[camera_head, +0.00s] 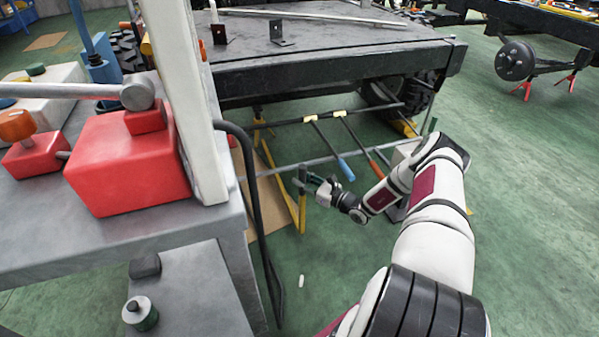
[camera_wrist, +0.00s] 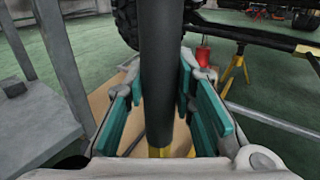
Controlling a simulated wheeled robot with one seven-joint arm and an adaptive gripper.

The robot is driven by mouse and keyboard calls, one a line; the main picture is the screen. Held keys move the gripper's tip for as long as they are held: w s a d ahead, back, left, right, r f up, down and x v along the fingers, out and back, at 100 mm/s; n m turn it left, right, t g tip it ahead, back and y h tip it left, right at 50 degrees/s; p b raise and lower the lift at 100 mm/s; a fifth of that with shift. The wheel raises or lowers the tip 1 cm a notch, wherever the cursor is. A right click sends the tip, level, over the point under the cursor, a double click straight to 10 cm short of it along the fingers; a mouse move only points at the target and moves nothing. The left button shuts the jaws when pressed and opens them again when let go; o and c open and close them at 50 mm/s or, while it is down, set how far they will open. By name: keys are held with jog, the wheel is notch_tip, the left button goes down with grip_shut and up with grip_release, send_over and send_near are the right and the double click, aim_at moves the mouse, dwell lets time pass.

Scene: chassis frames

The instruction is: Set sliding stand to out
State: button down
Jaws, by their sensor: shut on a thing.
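A yellow stand (camera_head: 299,212) rises from a tan board (camera_head: 266,203) on the floor, beside the black chassis frame (camera_head: 340,68). I take it as the sliding stand. In the wrist view, a thick dark grey bar (camera_wrist: 160,70) runs upright between the teal finger pads of my gripper (camera_wrist: 165,110). The gripper is shut on this bar. A bit of yellow (camera_wrist: 159,152) shows at the bar's lower end. The stand's lower joint is hard to make out.
Thin rods (camera_head: 342,162) cross under the chassis beside a tyre (camera_head: 398,92). Green floor is clear at the lower right.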

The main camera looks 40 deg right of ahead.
jog(key=s+a+p, duration=0.3)
jog(key=s+p, duration=0.1)
jog(key=s, duration=0.7)
jog(key=shift+a+f, duration=0.15)
jog(key=shift+f, duration=0.05)
jog(key=c, duration=1.3)
grip_release()
jog(key=shift+r, duration=0.1)
jog(key=v, duration=1.2)
jog(key=shift+r, duration=0.1)
